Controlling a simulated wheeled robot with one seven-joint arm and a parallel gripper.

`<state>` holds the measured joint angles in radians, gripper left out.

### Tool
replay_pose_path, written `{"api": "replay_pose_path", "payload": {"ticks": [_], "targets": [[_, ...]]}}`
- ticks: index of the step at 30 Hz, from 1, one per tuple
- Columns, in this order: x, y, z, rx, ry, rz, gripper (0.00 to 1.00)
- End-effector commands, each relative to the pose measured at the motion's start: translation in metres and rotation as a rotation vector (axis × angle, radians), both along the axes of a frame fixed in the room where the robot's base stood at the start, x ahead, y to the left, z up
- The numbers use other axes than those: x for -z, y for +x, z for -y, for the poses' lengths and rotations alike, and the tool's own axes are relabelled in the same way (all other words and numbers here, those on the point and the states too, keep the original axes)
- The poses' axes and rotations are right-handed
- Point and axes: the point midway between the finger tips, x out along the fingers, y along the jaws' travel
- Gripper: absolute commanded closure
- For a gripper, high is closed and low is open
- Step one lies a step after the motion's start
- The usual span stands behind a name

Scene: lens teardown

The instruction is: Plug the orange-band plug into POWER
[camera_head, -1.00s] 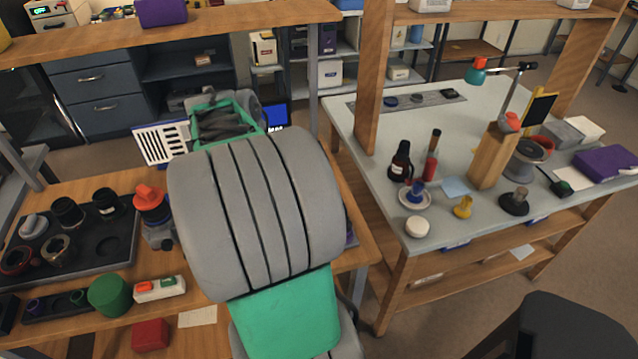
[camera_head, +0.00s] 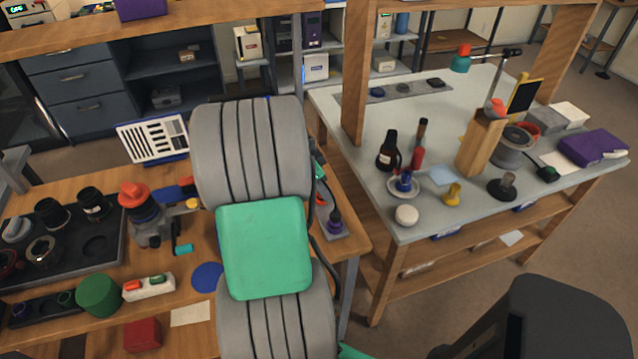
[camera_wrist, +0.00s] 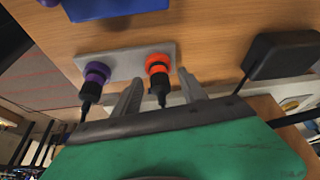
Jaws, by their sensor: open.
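The orange-band plug (camera_wrist: 158,70) shows in the wrist view, with an orange ring, a black body and a thin black end pointing toward my gripper. It stands at a grey plate (camera_wrist: 125,63); I cannot tell whether it is seated there. My gripper (camera_wrist: 160,84) is open, with one finger on each side of this plug in the picture; contact is not clear. A purple-band plug (camera_wrist: 96,76) with a black cable is at the same plate, to the left. The plate also shows in the head view (camera_head: 333,232), where my arm hides the gripper. No POWER label is readable.
A black box (camera_wrist: 283,55) with a cable lies right of the plate in the wrist view. A blue object (camera_wrist: 110,8) is at its top edge. In the head view, a dark parts tray (camera_head: 108,272) is at left, and a second table (camera_head: 350,150) stands at right.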

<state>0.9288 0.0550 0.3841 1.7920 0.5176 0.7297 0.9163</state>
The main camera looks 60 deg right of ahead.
Motion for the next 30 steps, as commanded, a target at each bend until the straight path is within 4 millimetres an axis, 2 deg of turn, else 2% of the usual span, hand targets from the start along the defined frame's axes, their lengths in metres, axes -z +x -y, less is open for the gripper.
{"api": "replay_pose_path", "payload": {"ticks": [2,19,25,26,30], "targets": [[-0.0001,0.0001,-0.0001,-0.001,0.000,0.000,0.53],[-0.0004,0.0002,-0.0002,-0.001,0.000,0.000,0.99],[-0.0004,0.0003,-0.0002,-0.001,0.000,0.000,1.00],[-0.0004,0.0003,-0.0002,-0.001,0.000,0.000,0.79],[-0.0004,0.0003,-0.0002,-0.001,0.000,0.000,0.90]]}}
